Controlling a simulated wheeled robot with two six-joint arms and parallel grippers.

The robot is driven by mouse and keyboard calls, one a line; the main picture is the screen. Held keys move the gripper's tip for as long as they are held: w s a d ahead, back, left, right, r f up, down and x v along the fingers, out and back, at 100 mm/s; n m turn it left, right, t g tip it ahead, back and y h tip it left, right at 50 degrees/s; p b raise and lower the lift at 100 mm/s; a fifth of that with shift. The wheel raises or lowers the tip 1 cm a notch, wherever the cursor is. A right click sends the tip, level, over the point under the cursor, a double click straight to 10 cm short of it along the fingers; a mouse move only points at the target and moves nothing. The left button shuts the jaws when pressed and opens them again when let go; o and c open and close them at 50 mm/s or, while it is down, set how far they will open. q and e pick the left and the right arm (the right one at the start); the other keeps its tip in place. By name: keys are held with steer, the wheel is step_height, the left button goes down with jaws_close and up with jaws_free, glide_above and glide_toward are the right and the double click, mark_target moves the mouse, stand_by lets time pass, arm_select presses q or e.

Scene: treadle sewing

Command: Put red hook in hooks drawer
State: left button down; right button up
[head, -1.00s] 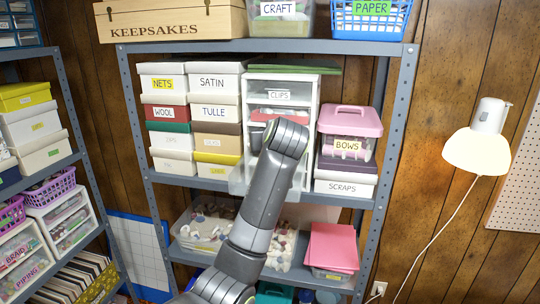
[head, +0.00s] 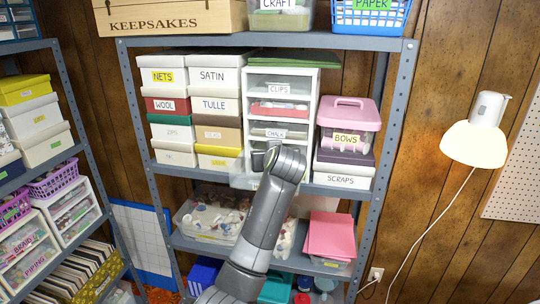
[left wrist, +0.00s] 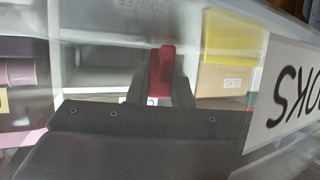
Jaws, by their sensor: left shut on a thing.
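The red hook (left wrist: 167,62) shows upright between the fingers of my left gripper (left wrist: 163,88) in the left wrist view. The gripper is shut on it. In the head view my left arm reaches up to the drawer unit, and its wrist hides the gripper and the hook. The hooks drawer (head: 243,181) is a clear drawer pulled out at the bottom of the unit, partly behind my wrist. Its label (left wrist: 290,90) shows upside down and partly cut off, close on the right of the wrist view. I cannot tell whether the hook is inside the drawer or above it.
The white drawer unit (head: 315,95) has clips and chalk drawers above. Stacked boxes (head: 212,105) stand to its left, a pink bows box (head: 349,118) to its right. Below are a bin of spools (head: 210,218) and pink sheets (head: 330,235). A lamp (head: 478,140) hangs at right.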

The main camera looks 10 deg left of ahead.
arm_select(q)
steer(key=shift+f, duration=0.2)
steer(key=c, duration=1.3)
jaws_free()
steer(key=shift+s, duration=0.1)
steer(key=shift+r, duration=0.25)
steer(key=shift+s+d, duration=0.15)
steer(key=shift+s, duration=0.1)
steer(key=b+v, duration=0.3)
steer(key=v, duration=0.7)
steer(key=shift+r+b, duration=0.25)
steer(key=shift+b, duration=0.1)
steer(key=shift+s+d+r, duration=0.1)
steer(key=shift+s+r, duration=0.2)
steer(key=shift+s, duration=0.2)
